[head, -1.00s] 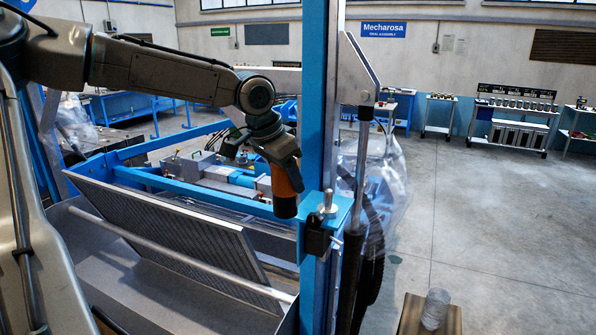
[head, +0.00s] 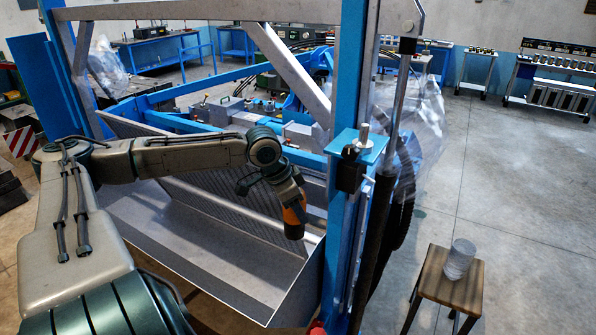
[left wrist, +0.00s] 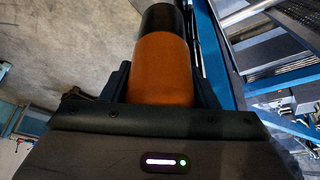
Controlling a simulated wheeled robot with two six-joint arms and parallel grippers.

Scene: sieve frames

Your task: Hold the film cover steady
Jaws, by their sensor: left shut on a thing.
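Clear, crinkled plastic film (head: 422,130) hangs beside the blue upright on the right of the head view. Another piece of clear film (head: 106,68) hangs at the far left of the frame. My left gripper (head: 287,194) is shut on an orange cylinder (head: 294,216) with a black end. The cylinder also shows between the fingers in the left wrist view (left wrist: 163,68). The gripper is over the sieve trough, left of the blue upright and apart from the film. My right gripper is not in view.
The blue upright (head: 346,110) with a black strut (head: 383,225) stands close right of my left gripper. A grey trough (head: 205,245) lies below it. A wooden stool (head: 440,285) with a translucent cylinder (head: 460,258) stands at lower right.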

